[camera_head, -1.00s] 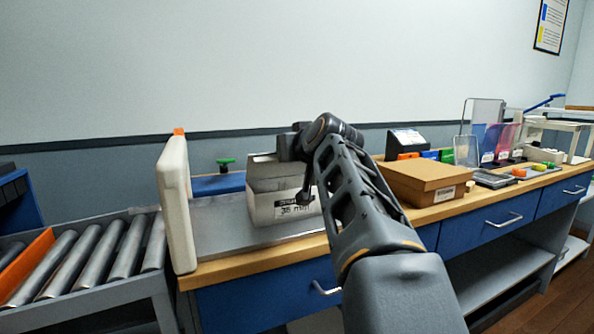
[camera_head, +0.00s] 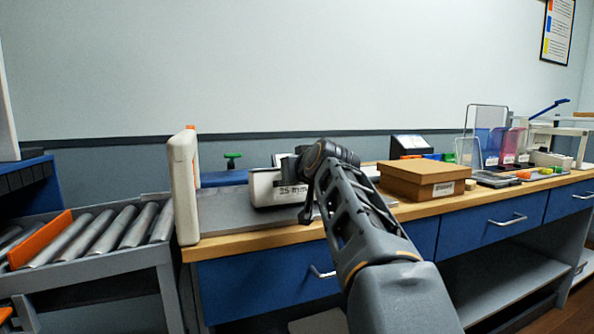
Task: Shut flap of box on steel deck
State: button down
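A pale box (camera_head: 265,188) with a "35 mm" label on its front sits on the grey steel deck (camera_head: 222,217) at the left end of the bench. Its right part is hidden behind my wrist. Only a low front face shows clearly; I cannot make out the flap or how far it is open. My gripper (camera_head: 307,212) is at the right side of the box, mostly hidden by my own wrist and forearm. One dark finger-like part points down in front of the box's right end. Whether it touches the box, I cannot tell.
A white upright panel (camera_head: 184,187) stands at the deck's left edge. A roller conveyor (camera_head: 95,238) is further left. A brown box (camera_head: 425,179) stands on the wooden bench (camera_head: 440,206) to the right, with trays and coloured holders beyond. A green-knobbed item (camera_head: 233,158) is behind the deck.

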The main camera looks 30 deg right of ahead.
jog(key=shift+d+f, duration=0.15)
jog(key=shift+f, duration=0.2)
jog(key=c, duration=0.6)
grip_release()
jog(key=shift+r, duration=0.15)
jog(key=p+v, duration=0.1)
jog(key=v, duration=1.2)
jog(key=shift+s+r+p, duration=0.15)
jog(key=shift+s+p, duration=0.15)
jog(key=shift+s, duration=0.05)
